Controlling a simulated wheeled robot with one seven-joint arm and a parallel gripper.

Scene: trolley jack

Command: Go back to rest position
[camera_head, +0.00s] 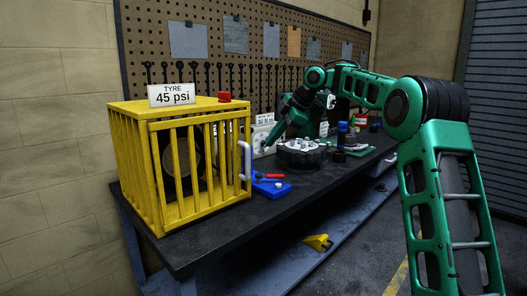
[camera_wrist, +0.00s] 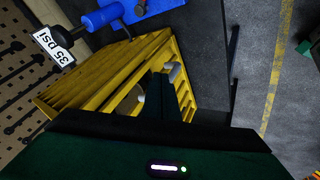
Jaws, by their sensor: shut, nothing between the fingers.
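My green arm reaches in from the right over the workbench. My gripper (camera_head: 268,146) points down and left, above the bench between the yellow cage and the black round part. In the wrist view its dark fingers (camera_wrist: 162,78) are shut and empty, seen against the yellow cage. The yellow barred cage (camera_head: 180,160) stands at the bench's left end and also shows in the wrist view (camera_wrist: 85,88). A dark round thing sits inside it, partly hidden by bars. The cage has a pale handle (camera_head: 245,160) on its right side.
A blue item with red handles (camera_head: 270,186) lies right of the cage. A black round part (camera_head: 302,153) and smaller items stand further right on the dark workbench (camera_head: 215,237). A pegboard (camera_head: 150,40) rises behind. A yellow piece (camera_head: 318,242) lies on the lower shelf.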

